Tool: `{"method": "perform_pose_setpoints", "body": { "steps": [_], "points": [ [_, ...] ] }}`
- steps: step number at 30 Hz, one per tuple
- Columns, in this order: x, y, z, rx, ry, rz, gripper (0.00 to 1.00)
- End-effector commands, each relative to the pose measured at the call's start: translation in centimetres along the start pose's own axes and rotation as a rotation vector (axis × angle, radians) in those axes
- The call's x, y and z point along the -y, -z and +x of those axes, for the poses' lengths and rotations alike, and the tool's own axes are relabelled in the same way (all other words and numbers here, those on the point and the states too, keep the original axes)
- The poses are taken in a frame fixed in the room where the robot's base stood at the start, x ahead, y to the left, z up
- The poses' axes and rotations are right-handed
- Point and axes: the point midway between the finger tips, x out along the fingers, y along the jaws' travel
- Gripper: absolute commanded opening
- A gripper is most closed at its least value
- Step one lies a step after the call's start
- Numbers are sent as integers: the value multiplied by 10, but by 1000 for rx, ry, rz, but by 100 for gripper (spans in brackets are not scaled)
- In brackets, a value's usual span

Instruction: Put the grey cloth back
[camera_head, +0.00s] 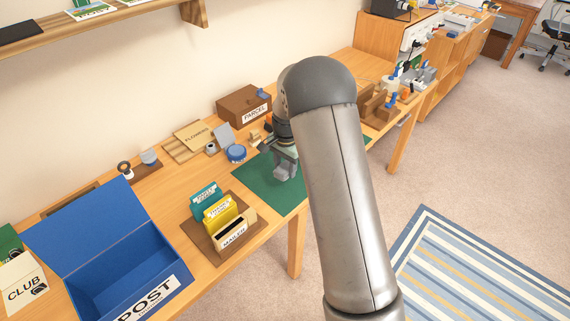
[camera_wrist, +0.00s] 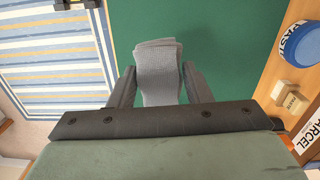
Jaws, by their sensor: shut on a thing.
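The grey cloth (camera_wrist: 159,64) is a small folded piece with a ribbed look. In the wrist view it lies between the two fingers of my gripper (camera_wrist: 158,84), which is shut on it, with the cloth sticking out past the fingertips. The green mat (camera_wrist: 225,30) is behind the cloth in that view. In the head view my gripper (camera_head: 285,168) is over the green mat (camera_head: 260,185) on the wooden table, and a bit of grey shows at its end. I cannot tell whether the cloth touches the mat.
A blue POST box (camera_head: 110,262) with its lid up and a MAILER holder (camera_head: 235,232) stand left of the mat. A brown PARCEL box (camera_head: 243,105), a blue round tin (camera_head: 236,154) and a FLOWERS board (camera_head: 193,136) are behind. A wooden rack (camera_head: 378,105) stands to the right.

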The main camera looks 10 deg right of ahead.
Motion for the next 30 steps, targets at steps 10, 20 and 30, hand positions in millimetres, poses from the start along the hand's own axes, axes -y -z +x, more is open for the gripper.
{"method": "perform_pose_setpoints", "body": {
  "steps": [10,20,30],
  "points": [
    [0,1,27,-1,0,0,2],
    [0,1,50,0,0,0,2],
    [0,2,71,-1,0,0,2]
  ]
}}
